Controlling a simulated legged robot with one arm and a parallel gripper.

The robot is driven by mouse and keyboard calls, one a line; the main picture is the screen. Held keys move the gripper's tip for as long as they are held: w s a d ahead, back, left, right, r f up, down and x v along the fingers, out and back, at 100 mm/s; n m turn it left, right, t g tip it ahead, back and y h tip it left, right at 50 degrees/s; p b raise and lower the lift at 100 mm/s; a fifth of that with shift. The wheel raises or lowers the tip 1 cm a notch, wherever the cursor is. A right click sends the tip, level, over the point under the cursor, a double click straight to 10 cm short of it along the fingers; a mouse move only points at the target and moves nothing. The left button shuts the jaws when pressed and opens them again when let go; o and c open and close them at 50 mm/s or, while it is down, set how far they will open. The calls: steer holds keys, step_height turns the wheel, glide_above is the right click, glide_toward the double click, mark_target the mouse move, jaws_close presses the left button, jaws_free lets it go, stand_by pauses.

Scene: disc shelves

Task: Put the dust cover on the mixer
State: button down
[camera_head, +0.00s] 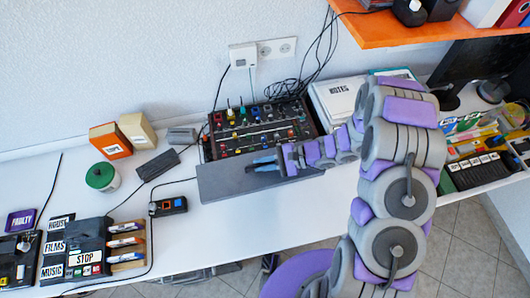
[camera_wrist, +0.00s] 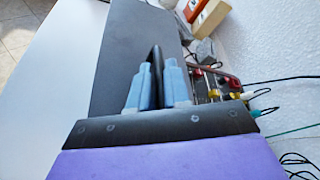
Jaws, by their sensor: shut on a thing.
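The mixer (camera_head: 247,133) is a black panel with coloured knobs and plugged cables, on the white table against the wall. The dust cover (camera_head: 225,186) is a dark grey flat panel at the mixer's front side. In the head view it overlaps the mixer's front edge; I cannot tell whether they touch. My gripper (camera_head: 265,164) is shut on the cover's black handle. In the wrist view the blue fingers of my gripper (camera_wrist: 157,88) pinch the handle, with the cover (camera_wrist: 122,50) beyond and left of them. Some mixer knobs (camera_wrist: 213,92) show to the right.
Cables (camera_head: 300,82) run from the mixer up the wall. A black device (camera_head: 155,164) and a small box (camera_head: 168,206) lie to the left. An orange shelf (camera_head: 420,30) overhangs at upper right.

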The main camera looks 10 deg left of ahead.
steer(key=shift+s+r, duration=0.2)
steer(key=shift+s, duration=0.55)
steer(key=shift+w+d+r, duration=0.1)
steer(key=shift+w+d, duration=0.15)
steer(key=shift+w, duration=0.05)
steer(key=w+d, duration=0.2)
steer(key=d, duration=0.1)
steer(key=shift+w+p, duration=0.3)
steer(key=shift+w, duration=0.1)
steer(key=shift+w+d, duration=0.4)
steer(key=shift+d, duration=0.05)
steer(key=shift+w, duration=0.2)
steer(key=b, duration=0.2)
glide_above(268, 138)
steer(key=s, duration=0.2)
steer(key=f, duration=0.2)
steer(key=w+f, duration=0.1)
steer(key=w+f+b, duration=0.1)
steer(key=f, duration=0.1)
steer(key=shift+f+m, duration=0.2)
steer(key=shift+m, duration=0.1)
steer(key=shift+s+r, duration=0.1)
